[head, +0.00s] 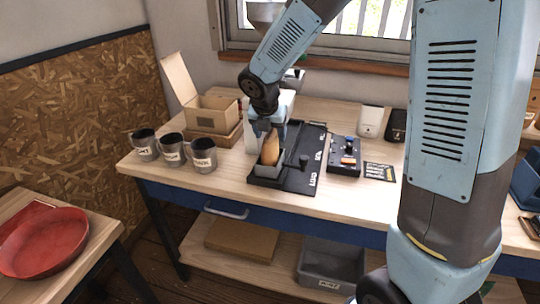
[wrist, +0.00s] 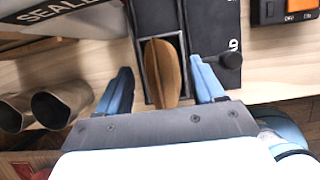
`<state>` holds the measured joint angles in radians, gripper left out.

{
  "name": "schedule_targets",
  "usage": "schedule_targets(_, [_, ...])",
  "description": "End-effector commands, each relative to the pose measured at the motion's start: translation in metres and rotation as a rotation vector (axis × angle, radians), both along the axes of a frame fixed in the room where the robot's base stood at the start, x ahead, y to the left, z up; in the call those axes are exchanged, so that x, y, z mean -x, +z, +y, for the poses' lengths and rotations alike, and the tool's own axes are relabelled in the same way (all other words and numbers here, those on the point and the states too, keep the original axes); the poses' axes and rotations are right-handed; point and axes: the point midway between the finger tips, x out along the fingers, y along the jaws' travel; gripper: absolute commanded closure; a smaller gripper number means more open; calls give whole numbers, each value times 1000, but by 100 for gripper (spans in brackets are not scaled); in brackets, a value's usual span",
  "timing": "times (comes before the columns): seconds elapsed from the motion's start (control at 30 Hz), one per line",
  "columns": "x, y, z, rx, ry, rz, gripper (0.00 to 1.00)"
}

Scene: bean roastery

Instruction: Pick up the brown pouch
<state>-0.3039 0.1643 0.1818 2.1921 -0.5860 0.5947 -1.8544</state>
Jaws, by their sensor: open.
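The brown pouch (head: 270,151) stands upright in a small grey open-topped holder (head: 265,170) on the black board on the bench. In the wrist view my gripper (wrist: 161,68) is open, with one blue finger on each side of the pouch and a visible gap on both sides.
Several labelled surfaces surround it: three grey mugs (head: 172,150) and an open cardboard box (head: 212,112) stand left. A black control box (head: 344,156) and white canister (head: 370,121) stand right. The front bench strip is clear.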

Motion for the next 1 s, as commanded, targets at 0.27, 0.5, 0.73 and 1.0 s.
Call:
schedule_targets(0.27, [0,0,0,0,0,0,44])
schedule_targets(0.5, [0,0,0,0,1,0,67])
schedule_targets(0.73, [0,0,1,0,1,0,89])
schedule_targets(1.0, [0,1,1,0,1,0,100])
